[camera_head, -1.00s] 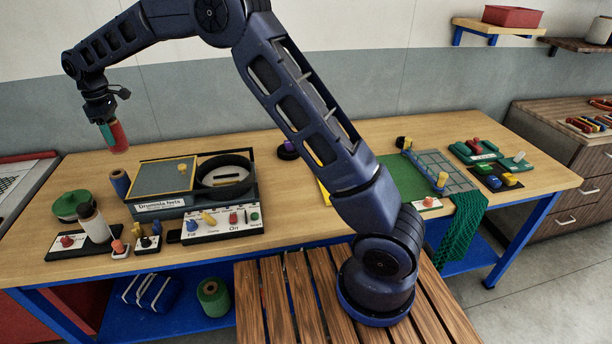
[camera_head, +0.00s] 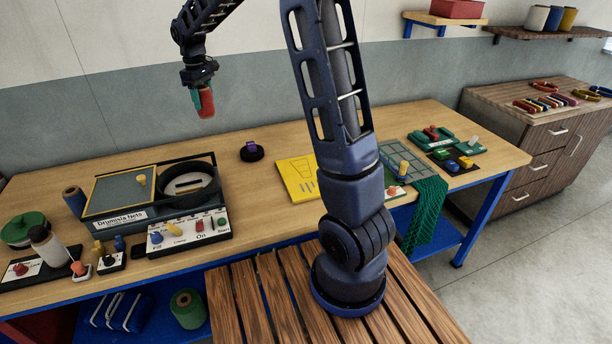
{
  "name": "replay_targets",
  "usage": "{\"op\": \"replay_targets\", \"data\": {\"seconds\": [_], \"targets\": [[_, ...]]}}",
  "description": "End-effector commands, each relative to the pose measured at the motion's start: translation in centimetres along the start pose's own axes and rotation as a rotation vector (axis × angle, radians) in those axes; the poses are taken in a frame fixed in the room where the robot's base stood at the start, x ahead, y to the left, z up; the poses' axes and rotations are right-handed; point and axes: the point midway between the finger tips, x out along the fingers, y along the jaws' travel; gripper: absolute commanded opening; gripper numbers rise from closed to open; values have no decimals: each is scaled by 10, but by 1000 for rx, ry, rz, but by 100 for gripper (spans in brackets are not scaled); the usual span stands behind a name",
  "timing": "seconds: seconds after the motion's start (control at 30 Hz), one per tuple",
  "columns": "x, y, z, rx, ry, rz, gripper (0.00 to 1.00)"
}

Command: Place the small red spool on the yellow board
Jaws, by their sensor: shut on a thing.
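My gripper (camera_head: 198,91) hangs in the air above the back of the workbench, pointing down. It is shut on the small red spool (camera_head: 206,103), which shows a green part beside the finger. The spool is well above the table and touches nothing below. The yellow board (camera_head: 297,178) lies flat on the bench in the middle, to the right of and below my gripper. It carries a dark outline drawing and blue marks. My arm covers its right edge. No object shows on its visible part.
A machine labelled Drumula Nets (camera_head: 118,221) stands on the left of the bench. A black disc with a purple knob (camera_head: 252,152) sits left of the board. A green net (camera_head: 424,213) hangs over the front right edge. Bare wood lies around the board's left side.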

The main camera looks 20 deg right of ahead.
Motion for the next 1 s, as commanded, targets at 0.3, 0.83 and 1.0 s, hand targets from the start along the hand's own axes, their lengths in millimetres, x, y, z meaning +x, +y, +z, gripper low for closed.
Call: {"op": "replay_targets", "data": {"seconds": [0.3,0.83,1.0], "targets": [[4,58,126,263,0,-3,28],[24,77,308,653,3,-13,28],[28,73,330,706,3,-16,28]]}}
